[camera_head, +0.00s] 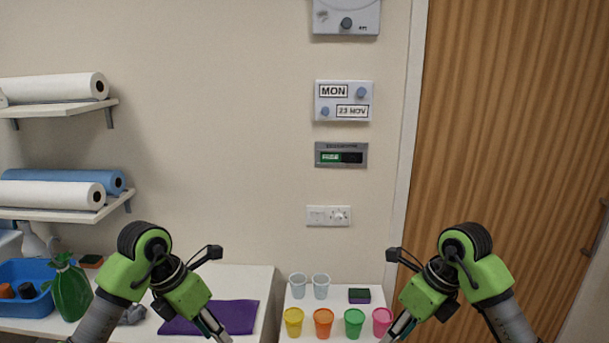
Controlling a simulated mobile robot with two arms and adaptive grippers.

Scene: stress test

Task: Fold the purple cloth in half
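The purple cloth (236,314) lies flat and spread out on the white table at the lower left of centre. My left gripper (217,330) is in front of the cloth in the picture and hides part of it. Its fingers point down toward the bottom edge, and I cannot tell whether they are open or whether they touch the cloth. My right gripper (397,329) is at the lower right, in front of the smaller white table and away from the cloth. Its finger opening is also not clear.
The white table (248,281) also holds a blue bin (32,273), a green bag (71,290) and a grey crumpled item (132,314). To the right, a smaller white table (335,299) holds several coloured cups, two clear cups and a sponge (359,296). A gap separates the tables.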

